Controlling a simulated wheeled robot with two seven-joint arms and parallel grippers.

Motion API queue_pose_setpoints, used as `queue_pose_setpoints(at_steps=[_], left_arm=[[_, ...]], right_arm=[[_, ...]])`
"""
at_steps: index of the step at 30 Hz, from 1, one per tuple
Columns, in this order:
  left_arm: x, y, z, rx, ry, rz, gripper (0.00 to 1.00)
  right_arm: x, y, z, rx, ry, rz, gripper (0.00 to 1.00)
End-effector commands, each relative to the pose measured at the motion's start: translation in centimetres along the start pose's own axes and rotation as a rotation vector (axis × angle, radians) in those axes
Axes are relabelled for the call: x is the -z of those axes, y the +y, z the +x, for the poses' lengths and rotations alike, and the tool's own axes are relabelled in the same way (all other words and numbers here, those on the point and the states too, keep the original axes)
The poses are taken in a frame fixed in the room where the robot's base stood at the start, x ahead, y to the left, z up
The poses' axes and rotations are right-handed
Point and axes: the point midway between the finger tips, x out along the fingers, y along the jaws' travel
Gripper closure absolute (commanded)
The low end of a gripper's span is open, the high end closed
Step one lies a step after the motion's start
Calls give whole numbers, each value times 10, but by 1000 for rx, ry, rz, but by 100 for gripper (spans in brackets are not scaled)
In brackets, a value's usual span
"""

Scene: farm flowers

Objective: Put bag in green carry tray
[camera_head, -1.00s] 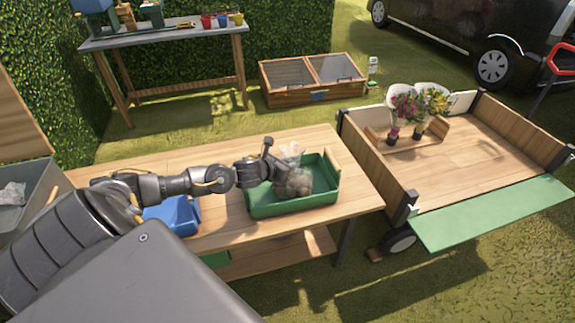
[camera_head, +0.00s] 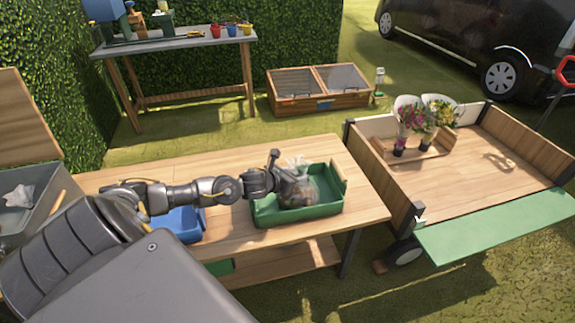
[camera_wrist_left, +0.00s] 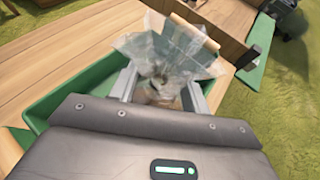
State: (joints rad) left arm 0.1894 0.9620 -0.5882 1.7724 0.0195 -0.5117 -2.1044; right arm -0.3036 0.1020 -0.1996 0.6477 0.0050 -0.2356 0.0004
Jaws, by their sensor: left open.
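A clear plastic bag (camera_head: 297,190) with roundish brownish contents is inside the green carry tray (camera_head: 300,213) on the wooden table. Its crinkled, transparent top shows in the left wrist view (camera_wrist_left: 168,50). My left gripper (camera_head: 275,174) is over the tray, right beside the bag's upper part. In the left wrist view its two fingers (camera_wrist_left: 160,94) are apart, one on each side of the bag. The bag's lower part is partly hidden by the tray wall and the gripper. My right gripper is not in view.
A blue tray (camera_head: 180,222) stands on the table (camera_head: 235,232) left of the green tray, partly behind my arm. A wooden cart (camera_head: 480,180) with flower bouquets (camera_head: 413,120) stands to the right. A grey bin (camera_head: 45,205) is at the left. Table right of the tray is bare.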

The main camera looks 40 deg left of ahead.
Motion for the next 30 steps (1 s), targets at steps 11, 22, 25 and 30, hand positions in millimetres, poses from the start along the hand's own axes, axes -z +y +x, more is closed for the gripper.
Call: queue_pose_setpoints(at_steps=[11,22,25,30], left_arm=[[3,0,-71,2,4,6,53],[1,0,-117,-1,2,1,53],[0,0,-120,0,0,0,53],[-1,0,-120,0,0,-1,53]], right_arm=[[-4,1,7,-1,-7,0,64],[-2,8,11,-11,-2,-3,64],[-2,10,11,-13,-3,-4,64],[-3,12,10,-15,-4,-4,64]])
